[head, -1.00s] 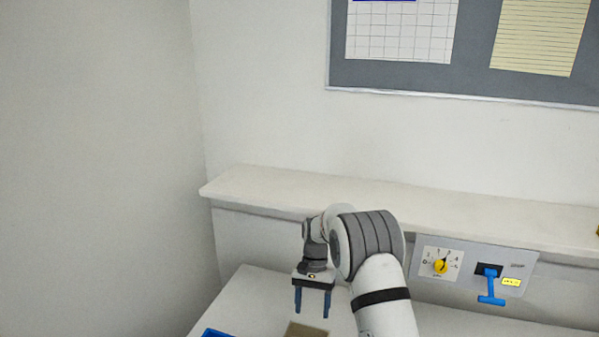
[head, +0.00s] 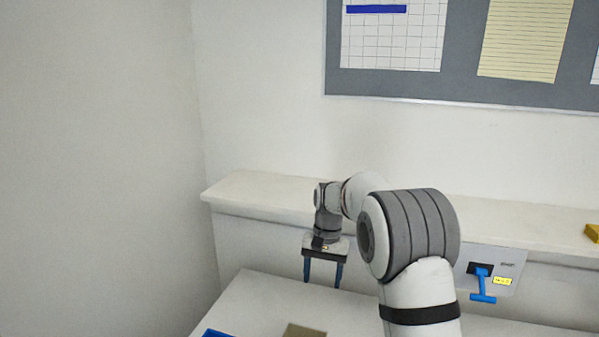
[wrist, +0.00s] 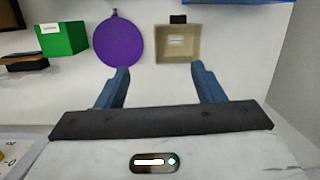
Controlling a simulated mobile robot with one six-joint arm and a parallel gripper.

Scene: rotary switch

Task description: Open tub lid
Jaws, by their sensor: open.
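A square tan tub (wrist: 178,43) with a raised rim, a small pale label and a black tab on its far edge shows in the wrist view. I cannot tell for sure whether its top is a shut lid. In the head view its tan top (head: 303,331) is cut off by the bottom edge. My gripper (head: 323,284) points down with its blue fingers apart and empty, above the table near the wall ledge. In the wrist view my gripper (wrist: 160,68) has the tub ahead of its fingertips, right of centre, apart from it.
A purple disc (wrist: 119,42) lies beside the tub, with a green box (wrist: 64,39) further left. A blue object (head: 216,333) is at the table's left. A panel with a blue T-handle (head: 482,285) is on the wall right of my arm. White table (head: 262,292) shows under the gripper.

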